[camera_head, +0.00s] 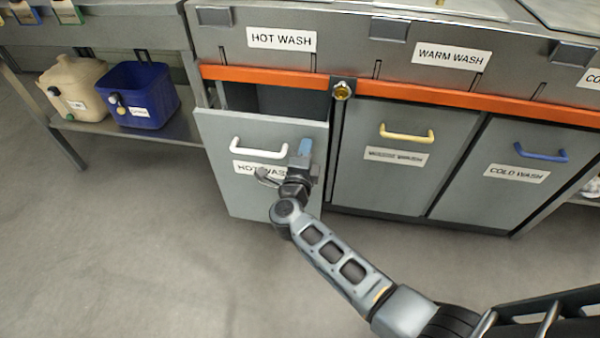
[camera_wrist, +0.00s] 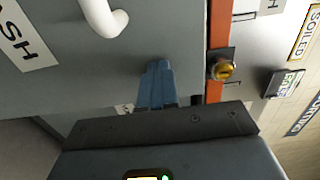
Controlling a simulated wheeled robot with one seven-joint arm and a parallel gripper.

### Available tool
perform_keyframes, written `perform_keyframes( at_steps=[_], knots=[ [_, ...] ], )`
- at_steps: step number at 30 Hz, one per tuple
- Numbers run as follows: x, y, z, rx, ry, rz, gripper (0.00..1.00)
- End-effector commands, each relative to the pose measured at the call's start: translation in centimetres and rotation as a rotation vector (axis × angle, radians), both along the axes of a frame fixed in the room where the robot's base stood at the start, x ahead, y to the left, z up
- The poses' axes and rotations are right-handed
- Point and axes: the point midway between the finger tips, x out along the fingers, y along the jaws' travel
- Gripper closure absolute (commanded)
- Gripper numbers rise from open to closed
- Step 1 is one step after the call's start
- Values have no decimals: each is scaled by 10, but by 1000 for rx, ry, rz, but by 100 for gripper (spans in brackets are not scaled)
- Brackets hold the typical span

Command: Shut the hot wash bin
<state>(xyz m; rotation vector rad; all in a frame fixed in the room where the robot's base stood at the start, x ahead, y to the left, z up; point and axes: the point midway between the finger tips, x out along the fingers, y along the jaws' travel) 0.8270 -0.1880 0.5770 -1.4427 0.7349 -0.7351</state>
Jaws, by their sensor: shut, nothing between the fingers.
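The hot wash bin (camera_head: 243,184) is a grey front panel with a white handle (camera_head: 259,150) and a "HOT WASH" label. It stands tilted out at the top, with a dark gap behind its upper edge under the orange rail. My gripper (camera_head: 304,147) is shut and empty at the panel's right side, just right of the white handle. In the wrist view the blue fingertips (camera_wrist: 158,70) are together against or close to the grey panel; I cannot tell if they touch. The white handle (camera_wrist: 104,16) shows at the top left there. My wrist hides part of the label.
The warm wash bin (camera_head: 383,158) with a yellow handle and the cold wash bin (camera_head: 508,170) with a blue handle sit shut to the right. A brass lock (camera_head: 342,91) is on the orange rail (camera_head: 265,78). A blue tub (camera_head: 138,94) and beige jug (camera_head: 75,86) stand left.

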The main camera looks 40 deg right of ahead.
Motion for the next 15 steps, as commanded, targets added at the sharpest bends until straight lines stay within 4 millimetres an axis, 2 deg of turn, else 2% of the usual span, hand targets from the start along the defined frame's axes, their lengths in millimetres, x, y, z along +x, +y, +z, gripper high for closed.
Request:
perform_keyframes(
  at_steps=[1, 6, 15],
  knots=[
    [9, -14, -1, 0, -3, -5, 100],
    [36, -49, -2, 1, -3, -3, 100],
    [69, -95, -2, 1, -2, -2, 100]
  ],
)
